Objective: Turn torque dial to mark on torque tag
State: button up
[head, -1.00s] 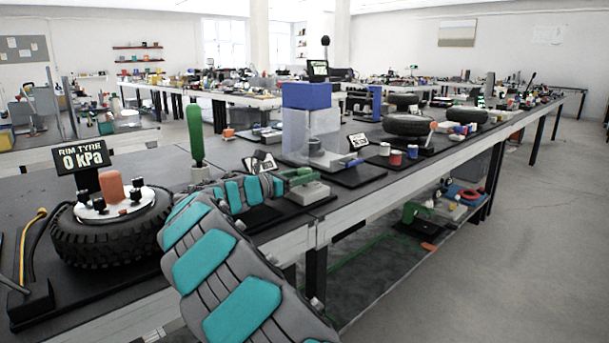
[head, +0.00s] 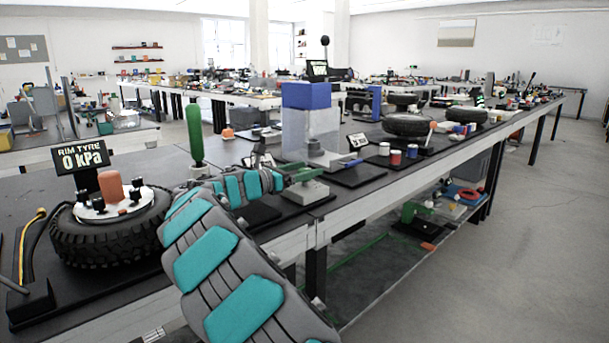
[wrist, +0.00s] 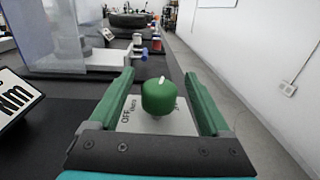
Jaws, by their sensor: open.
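The torque dial is a green rounded knob (wrist: 159,97) with a short white mark on top, in the middle of the wrist view. It stands on a pale plate (wrist: 131,116) lettered "OFF"; its pale block (head: 306,194) shows at the bench's front edge in the head view. My gripper (wrist: 158,77) is open, with one green finger on each side of the knob; gaps show on both sides. A white tag lettered "Nm" (wrist: 14,98) is cut off at the left of the wrist view; its value is out of frame. In the head view my arm partly hides the tag (head: 259,160).
A clear box with a blue top (head: 306,96) stands behind the dial. Small coloured cylinders (head: 395,157) and a tyre (head: 408,124) lie farther along the bench.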

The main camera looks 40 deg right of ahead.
jog(key=shift+s+a+r, duration=0.15)
jog(key=shift+s+r, duration=0.05)
jog(key=shift+r, duration=0.35)
jog(key=shift+s+a+r, duration=0.1)
jog(key=shift+s+r, duration=0.05)
jog(key=shift+r, duration=0.4)
jog(key=s+a+r+b, duration=0.1)
jog(key=s+a, duration=0.7)
jog(key=s, duration=0.5)
jog(key=shift+r+b, duration=0.25)
jog(key=shift+b, duration=0.05)
jog(key=shift+d, duration=0.1)
